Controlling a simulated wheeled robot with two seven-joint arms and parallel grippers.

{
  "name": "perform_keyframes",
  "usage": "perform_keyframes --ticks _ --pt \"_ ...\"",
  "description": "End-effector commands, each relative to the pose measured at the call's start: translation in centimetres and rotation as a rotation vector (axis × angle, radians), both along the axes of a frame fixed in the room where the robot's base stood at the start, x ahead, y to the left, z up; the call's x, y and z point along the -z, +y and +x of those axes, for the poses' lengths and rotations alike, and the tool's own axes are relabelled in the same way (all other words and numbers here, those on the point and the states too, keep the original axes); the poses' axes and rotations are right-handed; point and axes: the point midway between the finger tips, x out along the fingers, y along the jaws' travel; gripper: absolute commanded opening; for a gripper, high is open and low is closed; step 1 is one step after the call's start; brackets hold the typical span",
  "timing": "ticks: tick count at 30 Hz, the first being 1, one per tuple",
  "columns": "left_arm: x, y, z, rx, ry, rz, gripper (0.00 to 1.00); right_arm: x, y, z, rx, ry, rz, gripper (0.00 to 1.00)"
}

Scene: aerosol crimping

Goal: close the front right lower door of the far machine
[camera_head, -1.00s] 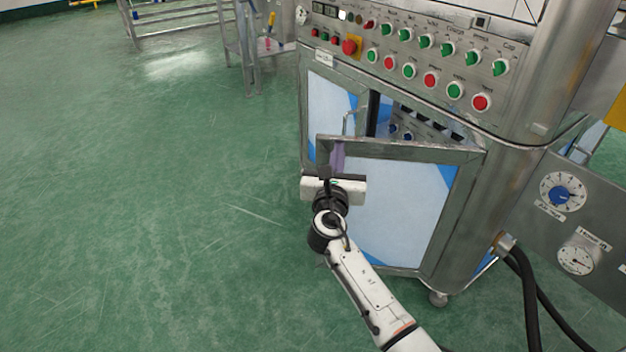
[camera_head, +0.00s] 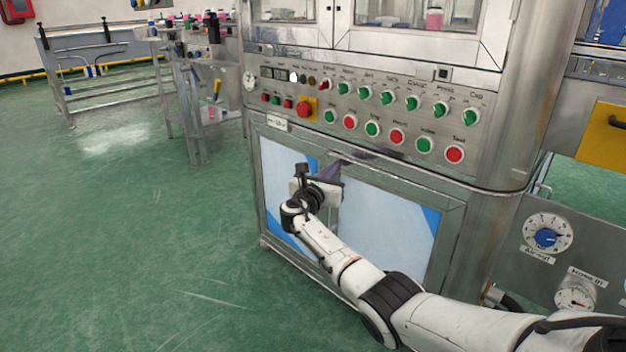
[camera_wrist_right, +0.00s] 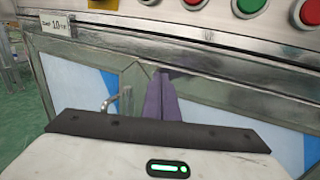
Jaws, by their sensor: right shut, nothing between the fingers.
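The far machine (camera_head: 480,90) is a steel cabinet with a button panel above its lower doors. Its front right lower door (camera_head: 390,230), steel-framed with a pale panel and a blue corner, stands about in line with the cabinet front; I cannot tell whether it is fully flush. The door also shows in the right wrist view (camera_wrist_right: 225,105). My right gripper (camera_head: 330,172) is shut and empty, its purple fingers (camera_wrist_right: 161,97) at the door's upper left edge, seemingly touching it. My arm hides part of the door. My left gripper is out of view.
The front left lower door (camera_head: 283,185) looks shut; a bent metal handle (camera_wrist_right: 112,101) shows left of the fingers. The button panel (camera_head: 350,108) juts above the doors. A dial box (camera_head: 548,235) stands at the right. Green floor (camera_head: 120,240) is open at the left.

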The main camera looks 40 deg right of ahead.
Motion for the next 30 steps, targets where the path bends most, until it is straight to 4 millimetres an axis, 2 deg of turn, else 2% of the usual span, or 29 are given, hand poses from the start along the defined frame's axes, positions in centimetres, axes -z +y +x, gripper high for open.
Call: perform_keyframes --ticks 1,6,14,25,30 --pt "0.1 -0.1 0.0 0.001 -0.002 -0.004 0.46 0.0 -0.9 -0.1 0.003 0.0 -0.002 0.0" --pt "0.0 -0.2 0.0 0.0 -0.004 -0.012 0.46 0.0 -2.5 -0.2 0.001 0.0 -0.001 0.0" --pt "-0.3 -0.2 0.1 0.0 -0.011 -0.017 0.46 -0.2 -3.7 -0.4 0.002 -0.001 0.0 0.0" --pt "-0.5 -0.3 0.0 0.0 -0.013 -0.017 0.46 -0.3 -3.8 -0.5 0.004 -0.005 0.001 0.0" --pt "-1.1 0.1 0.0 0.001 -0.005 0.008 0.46 -0.7 -2.3 -0.4 -0.002 -0.004 0.002 0.0"
